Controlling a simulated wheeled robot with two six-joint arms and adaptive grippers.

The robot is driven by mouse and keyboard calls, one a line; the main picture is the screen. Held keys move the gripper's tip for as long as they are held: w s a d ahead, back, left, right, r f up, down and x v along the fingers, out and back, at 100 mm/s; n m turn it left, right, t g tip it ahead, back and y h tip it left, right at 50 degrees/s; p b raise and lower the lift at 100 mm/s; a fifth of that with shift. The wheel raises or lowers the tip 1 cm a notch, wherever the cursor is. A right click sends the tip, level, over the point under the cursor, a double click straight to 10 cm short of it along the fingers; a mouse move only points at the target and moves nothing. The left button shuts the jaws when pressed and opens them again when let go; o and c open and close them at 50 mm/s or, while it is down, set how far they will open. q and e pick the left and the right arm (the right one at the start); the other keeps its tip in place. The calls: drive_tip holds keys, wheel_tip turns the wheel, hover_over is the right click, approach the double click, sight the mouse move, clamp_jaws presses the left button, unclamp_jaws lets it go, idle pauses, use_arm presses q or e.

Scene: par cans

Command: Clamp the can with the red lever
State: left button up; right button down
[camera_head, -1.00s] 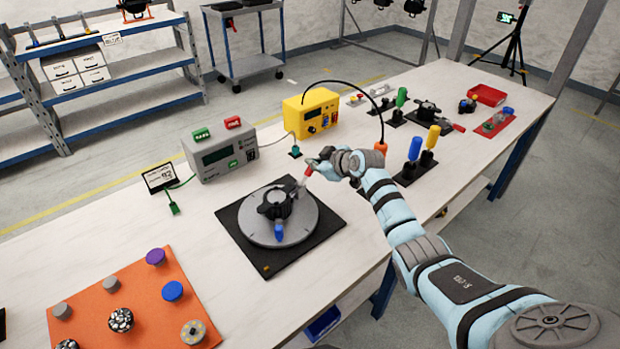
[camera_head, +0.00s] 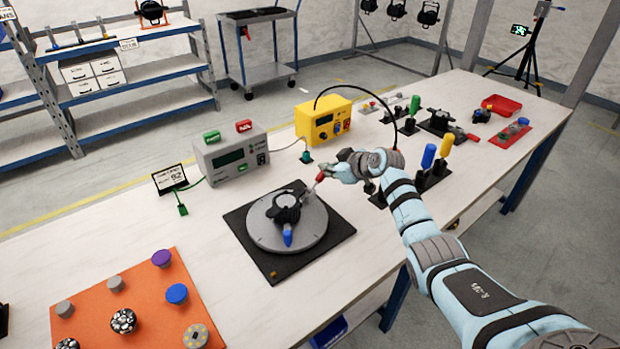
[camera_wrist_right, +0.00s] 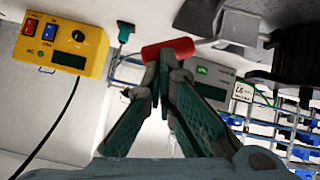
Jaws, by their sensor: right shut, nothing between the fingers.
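The black can (camera_head: 286,212) sits on a round grey turntable (camera_head: 262,236) on a black mat, with a blue handle (camera_head: 288,236) toward the front. The red lever (camera_head: 320,177) sticks out at the can's back right, slanting up and outward. My right gripper (camera_head: 326,172) is at the lever's outer end. In the right wrist view the red grip (camera_wrist_right: 168,48) lies across just beyond the closed fingertips (camera_wrist_right: 163,66). Nothing is between the fingers; whether they touch the grip I cannot tell. Part of the can (camera_wrist_right: 285,55) shows dark at the right there. My left gripper is out of view.
A grey meter (camera_head: 230,157) and a yellow box (camera_head: 322,124) with a black cable stand behind the turntable. Blue and yellow handled tools (camera_head: 428,158) stand right of my gripper. An orange mat (camera_head: 95,292) with several knobs lies at the front left.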

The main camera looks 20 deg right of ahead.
idle(0.9)
drive_tip(key=a+r+p+v, duration=0.1)
drive_tip(key=a+p+v, duration=0.1)
drive_tip(key=p+v, duration=0.5)
drive_tip(key=a+v, duration=0.1)
drive_tip(key=v, duration=0.4)
drive_tip(key=shift+r+p, duration=0.3)
drive_tip(key=shift+r, duration=0.2)
drive_tip(key=shift+d, duration=0.1)
